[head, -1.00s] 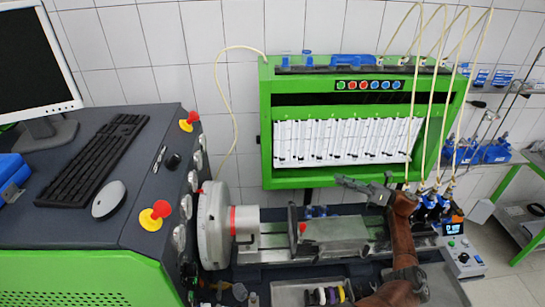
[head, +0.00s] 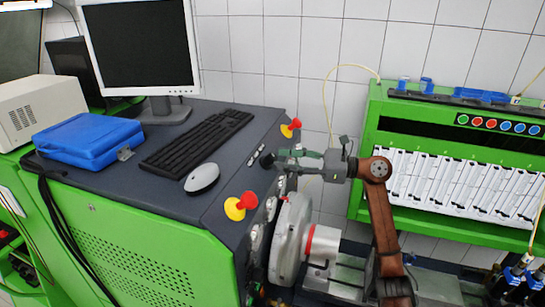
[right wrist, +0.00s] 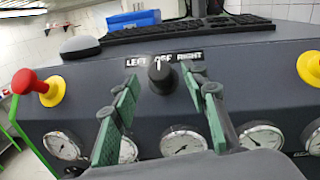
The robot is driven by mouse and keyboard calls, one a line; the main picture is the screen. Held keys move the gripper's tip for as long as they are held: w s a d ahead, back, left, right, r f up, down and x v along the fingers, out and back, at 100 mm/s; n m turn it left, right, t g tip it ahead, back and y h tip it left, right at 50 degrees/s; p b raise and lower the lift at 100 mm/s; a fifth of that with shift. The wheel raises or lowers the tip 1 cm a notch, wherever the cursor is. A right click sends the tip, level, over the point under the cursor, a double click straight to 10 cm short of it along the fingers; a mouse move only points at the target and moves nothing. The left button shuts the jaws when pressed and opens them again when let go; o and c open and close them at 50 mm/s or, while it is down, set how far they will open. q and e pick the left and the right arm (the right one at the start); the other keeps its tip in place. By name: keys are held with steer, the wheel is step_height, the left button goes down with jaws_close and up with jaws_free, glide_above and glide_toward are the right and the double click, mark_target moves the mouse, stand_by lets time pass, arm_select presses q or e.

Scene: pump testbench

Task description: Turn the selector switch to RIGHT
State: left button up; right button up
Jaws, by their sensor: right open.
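The selector switch (right wrist: 161,74) is a black knob on the dark console panel, under the labels LEFT, OFF and RIGHT. Its white mark appears to point up at OFF, and the knob partly covers that label. In the head view the knob (head: 267,160) shows at the console's right edge. My right gripper (head: 284,157) is open beside it. In the right wrist view its green-padded fingers (right wrist: 163,80) stand either side of the knob, with gaps, and nothing is held. Whether the fingertips reach the knob's depth is unclear. My left gripper is out of view.
Red-and-yellow emergency buttons (head: 240,206) (head: 291,128) flank the switch. Gauges (right wrist: 184,141) line the panel below it. A keyboard (head: 197,140) and mouse (head: 202,178) lie on the console top. A grey chuck disc (head: 290,240) and green test rack (head: 372,135) stand to the right.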

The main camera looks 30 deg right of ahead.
mark_target(273, 158)
steer(key=x, duration=0.2)
steer(key=shift+w+a+r+p, duration=0.15)
steer(key=shift+w+a+p, duration=0.1)
steer(key=shift+p, duration=0.1)
steer(key=shift+w+a+f, duration=0.2)
steer(key=shift+w+a, duration=0.25)
steer(key=shift+a, duration=0.05)
steer(key=shift+c, duration=0.5)
jaws_close()
